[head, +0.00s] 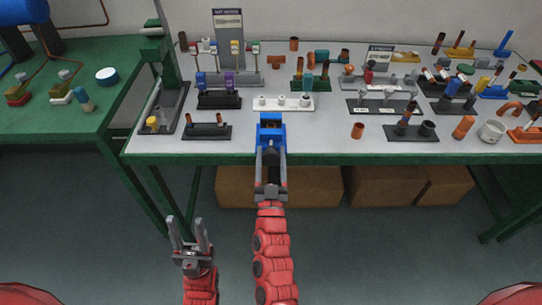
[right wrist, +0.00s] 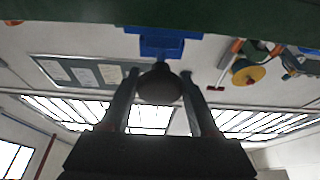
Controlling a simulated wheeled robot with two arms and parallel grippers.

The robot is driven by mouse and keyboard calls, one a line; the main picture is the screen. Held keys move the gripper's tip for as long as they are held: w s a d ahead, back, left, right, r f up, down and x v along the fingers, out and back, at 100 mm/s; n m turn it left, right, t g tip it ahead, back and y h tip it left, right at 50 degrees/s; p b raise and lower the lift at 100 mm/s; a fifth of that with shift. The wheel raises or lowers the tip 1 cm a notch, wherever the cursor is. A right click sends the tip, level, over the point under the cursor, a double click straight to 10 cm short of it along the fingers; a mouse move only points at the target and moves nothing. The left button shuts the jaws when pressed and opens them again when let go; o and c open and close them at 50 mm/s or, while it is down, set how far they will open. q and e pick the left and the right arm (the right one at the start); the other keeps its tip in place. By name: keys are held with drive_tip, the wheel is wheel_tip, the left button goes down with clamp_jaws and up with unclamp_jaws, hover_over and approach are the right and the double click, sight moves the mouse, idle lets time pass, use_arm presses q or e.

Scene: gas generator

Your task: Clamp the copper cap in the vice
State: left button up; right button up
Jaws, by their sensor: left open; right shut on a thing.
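The blue vice (head: 271,134) sits at the front edge of the workbench, and its underside shows at the top of the right wrist view (right wrist: 165,45). My right gripper (head: 270,172) is in front of the vice, shut on its dark round handle knob (right wrist: 160,86), which lies between the two fingers. I cannot make out a cap between the vice jaws. A small copper-coloured cylinder (head: 358,130) stands on the bench right of the vice; I cannot tell if it is the copper cap. My left gripper (head: 188,236) is open and empty, low in front of the bench.
The workbench (head: 330,146) holds racks of fittings. A white rack (head: 270,103) stands just behind the vice, and a dark rack (head: 206,132) is left of it. Cardboard boxes (head: 380,187) lie under the bench. A green table (head: 60,125) stands at left.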

drive_tip(key=shift+m+h, duration=0.4)
drive_tip(key=m+h, duration=0.1)
drive_tip(key=m, duration=0.1)
drive_tip(key=m+h, duration=0.1)
drive_tip(key=m, duration=0.2)
drive_tip(key=shift+h+b, duration=0.3)
drive_tip(key=shift+b, duration=0.1)
drive_tip(key=m+g+h, duration=0.1)
drive_tip(key=m, duration=0.2)
drive_tip(key=m+g+h, duration=0.1)
drive_tip(key=m, duration=0.3)
drive_tip(key=shift+a+r+h, duration=0.1)
drive_tip(key=shift+h, duration=0.3)
drive_tip(key=shift+m+b, duration=0.3)
drive_tip(key=o, duration=1.4)
drive_tip(key=shift+c, duration=0.2)
